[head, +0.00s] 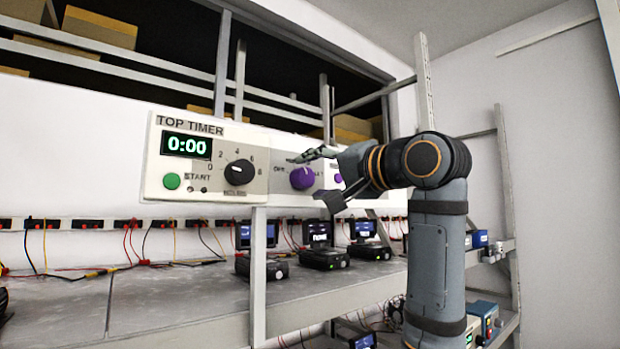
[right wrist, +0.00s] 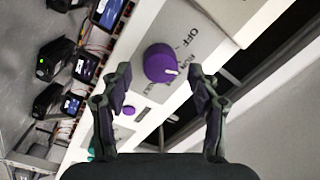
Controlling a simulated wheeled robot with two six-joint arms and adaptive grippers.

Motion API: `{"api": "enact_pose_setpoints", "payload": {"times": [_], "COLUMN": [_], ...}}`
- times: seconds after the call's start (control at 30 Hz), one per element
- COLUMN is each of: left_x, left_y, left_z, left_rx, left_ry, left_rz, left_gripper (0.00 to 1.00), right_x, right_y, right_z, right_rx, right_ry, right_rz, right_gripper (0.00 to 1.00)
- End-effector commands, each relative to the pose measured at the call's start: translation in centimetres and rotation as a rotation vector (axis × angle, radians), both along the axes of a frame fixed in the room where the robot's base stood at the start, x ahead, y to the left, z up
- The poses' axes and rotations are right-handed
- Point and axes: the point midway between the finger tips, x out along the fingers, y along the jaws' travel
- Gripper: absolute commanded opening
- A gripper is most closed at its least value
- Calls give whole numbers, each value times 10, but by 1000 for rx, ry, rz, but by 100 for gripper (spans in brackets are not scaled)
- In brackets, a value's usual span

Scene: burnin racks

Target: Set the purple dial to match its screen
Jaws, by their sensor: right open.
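The purple dial (head: 302,178) is on the white control panel, right of the black hours dial. In the right wrist view the purple dial (right wrist: 161,63) shows whole, with a pale pointer mark on its side and the labels OFF and RUN beside it. My right gripper (head: 325,178) is open in front of the panel, at the right of the dial. In the right wrist view its fingers (right wrist: 160,90) are spread to either side below the dial, apart from it. Which screen belongs to the dial I cannot tell. My left gripper is not in view.
The top timer screen (head: 187,145) reads 0:00 above a green start button (head: 171,181). A black dial (head: 240,172) is beside it. A small purple button (head: 338,179) is near my right gripper. Devices with small screens (head: 319,232) stand on the shelf below among cables.

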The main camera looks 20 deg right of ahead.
Motion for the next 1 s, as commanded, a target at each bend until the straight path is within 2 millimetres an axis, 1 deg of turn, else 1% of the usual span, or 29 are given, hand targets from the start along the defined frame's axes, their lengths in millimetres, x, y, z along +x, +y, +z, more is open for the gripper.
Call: {"api": "enact_pose_setpoints", "payload": {"times": [0.03,0.2,0.3,0.4,0.57,1.0], "left_x": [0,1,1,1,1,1], "left_y": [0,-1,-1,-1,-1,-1], "left_z": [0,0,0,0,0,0], "left_rx": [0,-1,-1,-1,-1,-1], "left_ry": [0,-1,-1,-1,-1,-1], "left_rz": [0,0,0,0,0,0], "left_gripper": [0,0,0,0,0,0], "right_x": [-11,-50,-70,-84,-93,-93], "right_y": [-5,-21,-29,-34,-37,-37], "right_z": [0,-1,-2,-2,-3,-3], "right_rx": [-2,-1,-3,-1,-1,-1], "right_ry": [-5,-5,-3,-2,-1,0], "right_rz": [-4,-5,-5,-3,-1,1], "right_gripper": [61,61,61,61,61,61]}}
